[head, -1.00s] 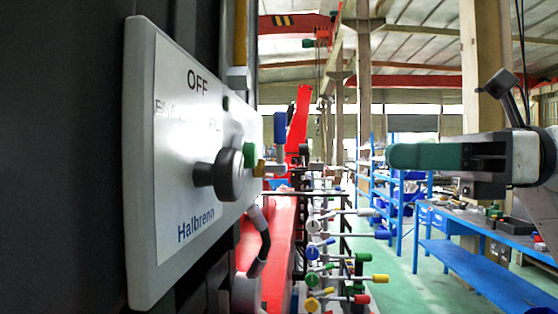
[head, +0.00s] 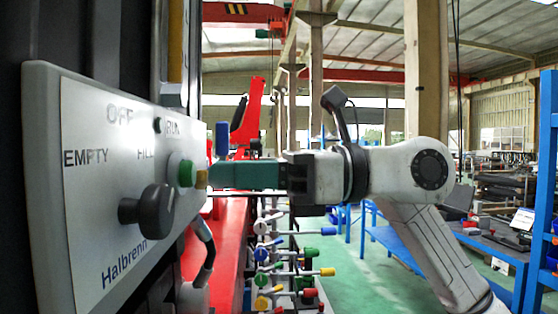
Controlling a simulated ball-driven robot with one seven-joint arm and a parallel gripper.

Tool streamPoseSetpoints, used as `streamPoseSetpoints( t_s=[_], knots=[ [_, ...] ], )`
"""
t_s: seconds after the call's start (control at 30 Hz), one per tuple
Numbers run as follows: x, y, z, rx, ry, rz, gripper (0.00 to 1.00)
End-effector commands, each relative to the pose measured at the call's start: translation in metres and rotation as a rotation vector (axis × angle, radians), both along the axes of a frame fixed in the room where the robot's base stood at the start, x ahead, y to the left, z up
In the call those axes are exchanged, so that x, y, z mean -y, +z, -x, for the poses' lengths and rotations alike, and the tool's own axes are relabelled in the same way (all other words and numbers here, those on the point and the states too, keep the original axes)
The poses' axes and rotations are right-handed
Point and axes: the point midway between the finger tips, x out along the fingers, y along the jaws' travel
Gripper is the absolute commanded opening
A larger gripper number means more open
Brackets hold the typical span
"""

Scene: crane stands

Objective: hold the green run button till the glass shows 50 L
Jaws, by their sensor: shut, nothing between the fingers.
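The green run button (head: 186,173) sticks out of the white Halbrenn panel (head: 45,190) at the left, below the RUN label. My gripper (head: 212,176) is shut and empty, its teal fingers pointing left at the button's height. The fingertips are close to the right of the button, with a small brass-coloured part (head: 202,179) showing between them. I cannot tell whether they touch it or the button. A dark selector knob (head: 150,211) sits below the OFF, EMPTY and FILL labels. No litre reading on a glass can be made out.
A yellow upright strip (head: 175,35) stands above the panel. A blue-handled lever (head: 222,138) and red machine (head: 228,240) lie behind the fingers. Rows of coloured valve handles (head: 290,270) stand below them. A blue bench (head: 400,245) is at the right.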

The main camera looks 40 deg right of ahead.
Motion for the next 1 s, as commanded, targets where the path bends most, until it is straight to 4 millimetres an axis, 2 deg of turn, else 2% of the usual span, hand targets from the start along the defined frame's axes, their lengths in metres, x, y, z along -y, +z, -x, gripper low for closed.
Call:
streamPoseSetpoints(
  t_s=[0.2, 0.57, 0.8, 1.0],
  knots=[
    [-0.011, 0.001, -0.009, 0.0, 0.0, -0.001, 0.0],
    [-0.013, -0.001, -0.01, -0.001, 0.0, -0.001, 0.0],
    [-0.031, -0.002, -0.022, 0.001, 0.001, 0.001, 0.0],
    [-0.033, -0.001, -0.024, 0.0, 0.001, 0.0, 0.0]
  ],
)
